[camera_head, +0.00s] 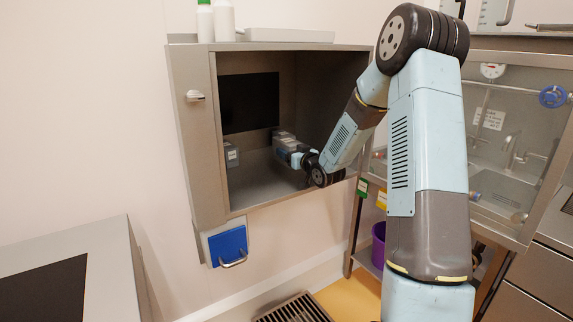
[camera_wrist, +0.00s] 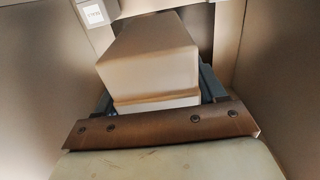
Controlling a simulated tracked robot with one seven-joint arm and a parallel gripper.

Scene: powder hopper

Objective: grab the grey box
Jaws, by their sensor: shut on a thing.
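A grey box (camera_head: 284,138) is inside the open steel cabinet, partly hidden by my gripper (camera_head: 288,150). In the wrist view the box (camera_wrist: 148,52) looks beige and fills the space between the two fingers of my gripper (camera_wrist: 157,92). The gripper is shut on the box, one finger along each side. The fingertips and the box's underside are hidden, so I cannot tell whether it touches the cabinet floor.
The cabinet (camera_head: 190,130) has side walls close around my arm. Another grey box with a white label (camera_head: 231,155) stands at its left wall; a label also shows in the wrist view (camera_wrist: 92,13). White bottles (camera_head: 223,20) and a tray (camera_head: 285,35) are on top.

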